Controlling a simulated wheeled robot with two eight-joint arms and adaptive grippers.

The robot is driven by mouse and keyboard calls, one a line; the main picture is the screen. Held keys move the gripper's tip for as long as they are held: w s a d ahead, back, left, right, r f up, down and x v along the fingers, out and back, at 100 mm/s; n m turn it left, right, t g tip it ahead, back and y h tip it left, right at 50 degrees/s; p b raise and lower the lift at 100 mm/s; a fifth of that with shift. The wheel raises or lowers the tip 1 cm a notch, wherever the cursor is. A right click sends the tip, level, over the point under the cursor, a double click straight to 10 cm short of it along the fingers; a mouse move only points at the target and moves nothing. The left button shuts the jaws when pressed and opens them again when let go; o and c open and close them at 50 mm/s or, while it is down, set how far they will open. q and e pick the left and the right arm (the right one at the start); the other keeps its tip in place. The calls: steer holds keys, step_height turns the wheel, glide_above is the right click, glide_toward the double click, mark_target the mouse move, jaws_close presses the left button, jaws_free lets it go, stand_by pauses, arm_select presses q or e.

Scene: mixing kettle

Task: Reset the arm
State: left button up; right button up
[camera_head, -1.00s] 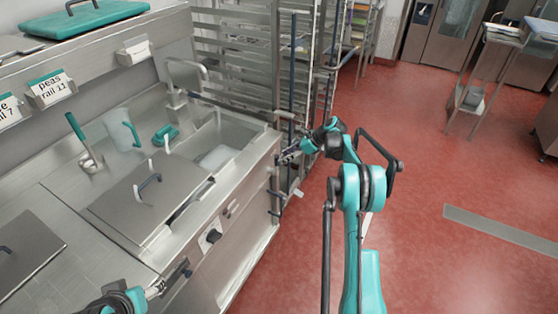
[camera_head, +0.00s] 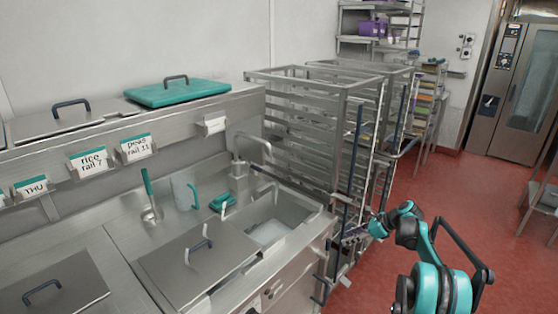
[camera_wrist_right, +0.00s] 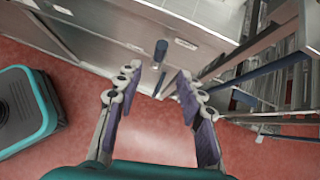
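My right arm comes in from the lower right in the head view, teal and black. Its gripper (camera_head: 354,236) is beside the front right corner of the steel counter and in front of the rack. In the right wrist view, the gripper (camera_wrist_right: 159,72) has its two purple-padded fingers spread apart, with nothing between them. Below it are red floor and the steel cabinet front. My left gripper is not in view.
The steel counter (camera_head: 95,238) has a sink (camera_head: 285,214), a lidded kettle (camera_head: 185,265), a jug (camera_head: 184,190) and a teal-handled tool (camera_head: 147,190). A wheeled rack (camera_head: 345,110) stands close to the right gripper. Red floor (camera_head: 455,190) is open to the right.

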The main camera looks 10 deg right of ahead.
steer(key=s+a+r+n+h, duration=0.4)
steer(key=s+a+r+n, duration=1)
steer(key=s+a, duration=0.35)
steer(key=s+a+f+n+h, duration=0.1)
steer(key=s+a+f+n, duration=0.1)
steer(key=s+n, duration=0.4)
steer(key=s+a+f+n+t+h, duration=0.1)
steer(key=s+n, duration=0.4)
steer(key=s, duration=1.1)
steer(key=shift+s+a+f+n+t+h, duration=0.15)
steer(key=shift+a+f+n+t+h, duration=0.3)
steer(key=shift+f, duration=0.5)
steer(key=shift+a, duration=0.1)
